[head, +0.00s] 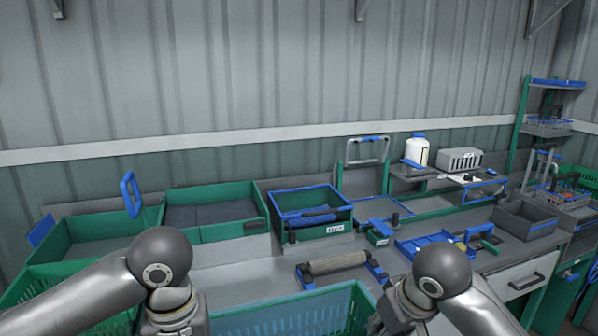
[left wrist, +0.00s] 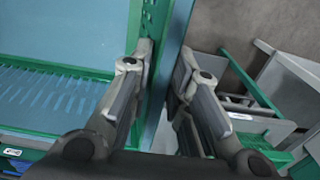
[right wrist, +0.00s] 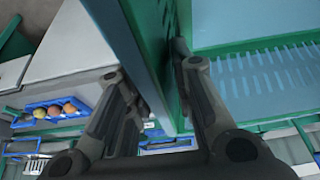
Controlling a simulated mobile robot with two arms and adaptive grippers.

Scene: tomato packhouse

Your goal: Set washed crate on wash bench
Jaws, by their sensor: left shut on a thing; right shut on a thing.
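The crate (head: 290,312), green with a pale blue inside, shows at the bottom edge of the head view between my arms; its near part is cut off. My left gripper (left wrist: 165,72) is shut on one side wall of the crate, and the slotted crate floor shows to its left. My right gripper (right wrist: 160,78) is shut on the opposite wall, with the crate's inside to its right. In the head view both sets of fingertips are hidden below my wrists. The grey bench (head: 237,279) lies just beyond the crate; I cannot tell whether they touch.
A roller on blue-green stands (head: 338,264) lies on the bench close beyond the crate. Behind it stand a blue-rimmed green box (head: 322,232) and green basins (head: 104,245). A perforated green crate (head: 62,290) is at lower left. Blue trays (head: 440,246) and a drawer (head: 519,281) are at right.

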